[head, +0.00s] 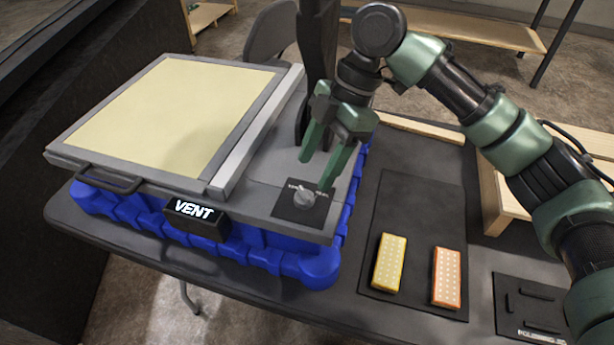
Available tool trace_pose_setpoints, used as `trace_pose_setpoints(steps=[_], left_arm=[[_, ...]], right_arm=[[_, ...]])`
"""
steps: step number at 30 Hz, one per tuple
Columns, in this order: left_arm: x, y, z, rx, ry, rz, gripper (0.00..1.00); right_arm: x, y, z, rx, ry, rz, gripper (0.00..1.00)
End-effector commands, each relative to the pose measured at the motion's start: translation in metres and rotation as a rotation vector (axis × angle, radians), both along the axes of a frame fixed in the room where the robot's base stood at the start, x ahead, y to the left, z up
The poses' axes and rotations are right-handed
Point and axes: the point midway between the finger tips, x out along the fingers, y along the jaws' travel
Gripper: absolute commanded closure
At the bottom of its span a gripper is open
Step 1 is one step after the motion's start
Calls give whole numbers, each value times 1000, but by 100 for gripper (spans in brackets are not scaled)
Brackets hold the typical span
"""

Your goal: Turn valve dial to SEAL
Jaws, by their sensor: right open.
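The valve dial (304,198) is a small grey knob on a black square plate at the front right corner of the console (258,200). White lettering beside the knob is too small to read. A black display (196,219) on the console's front reads VENT. My right gripper (316,172) reaches down from the upper right, its green fingers open. One fingertip is close to the dial's right side and the other is behind it, higher in the picture; I cannot tell whether either touches. My left gripper is not in view.
The console has a pale yellow panel (170,115) and a blue base. On the table to the right, a yellow block (389,262) and an orange block (447,278) lie on a dark mat (420,205). A black tray (530,312) and a wooden frame (490,195) are farther right.

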Motion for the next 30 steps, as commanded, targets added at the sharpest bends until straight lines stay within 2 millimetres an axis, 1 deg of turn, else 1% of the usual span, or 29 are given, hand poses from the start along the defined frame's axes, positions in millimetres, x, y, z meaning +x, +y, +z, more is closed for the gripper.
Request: trace_pose_setpoints(steps=[1, 3, 7, 12, 18, 21, 23, 24, 26, 27, 30], left_arm=[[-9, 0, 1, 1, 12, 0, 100], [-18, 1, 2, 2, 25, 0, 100], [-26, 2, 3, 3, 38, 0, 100], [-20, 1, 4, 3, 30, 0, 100], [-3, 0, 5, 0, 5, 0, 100], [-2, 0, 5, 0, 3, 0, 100], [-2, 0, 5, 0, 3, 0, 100], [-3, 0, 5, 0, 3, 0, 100], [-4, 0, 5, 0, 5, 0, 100], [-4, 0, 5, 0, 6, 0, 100], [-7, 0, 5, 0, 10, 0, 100]], right_arm=[[-2, 3, -8, 0, 3, 1, 44], [-4, 7, -19, -1, 2, 1, 44], [-8, 14, -37, 0, 1, 0, 44], [-10, 19, -50, 1, 0, 0, 44], [-10, 20, -53, 0, -1, 0, 44], [-10, 20, -53, 0, -1, 0, 44], [-10, 20, -53, 0, -1, 0, 60], [-10, 20, -53, 0, -1, 0, 71], [-10, 20, -53, 0, -1, 0, 88], [-10, 19, -53, 0, -1, 0, 99], [-10, 19, -53, 0, -1, 0, 100]])
